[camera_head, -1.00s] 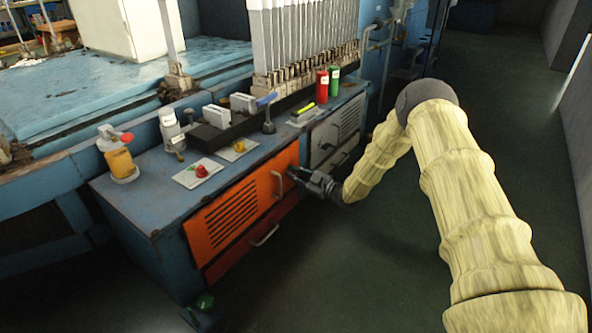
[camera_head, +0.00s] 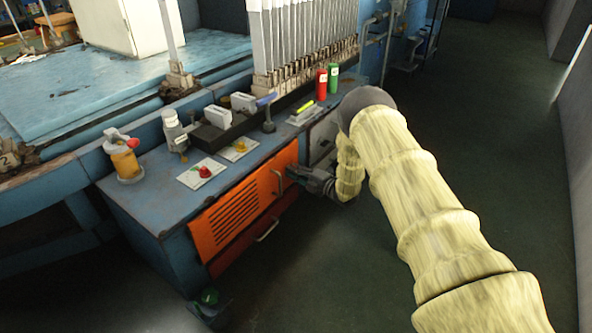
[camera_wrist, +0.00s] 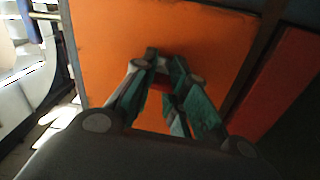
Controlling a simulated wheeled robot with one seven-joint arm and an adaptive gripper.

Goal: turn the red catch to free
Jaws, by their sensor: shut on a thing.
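The orange slotted door (camera_head: 240,212) is on the front of the blue cabinet and looks closed. My gripper (camera_head: 290,172) is at the door's upper right corner, beside its upright handle (camera_head: 279,183). In the wrist view my gripper (camera_wrist: 163,64) has its green-grey fingers drawn together against the orange door (camera_wrist: 115,45). A small red piece, seemingly the red catch (camera_wrist: 160,85), shows between the fingers. The fingers hide most of it, so its turn position cannot be told. In the head view the catch cannot be made out.
A red lower panel (camera_head: 238,251) with a handle is under the orange door. Plates with a red knob (camera_head: 205,172) and a yellow knob (camera_head: 240,146), bottles and cans stand on the cabinet top.

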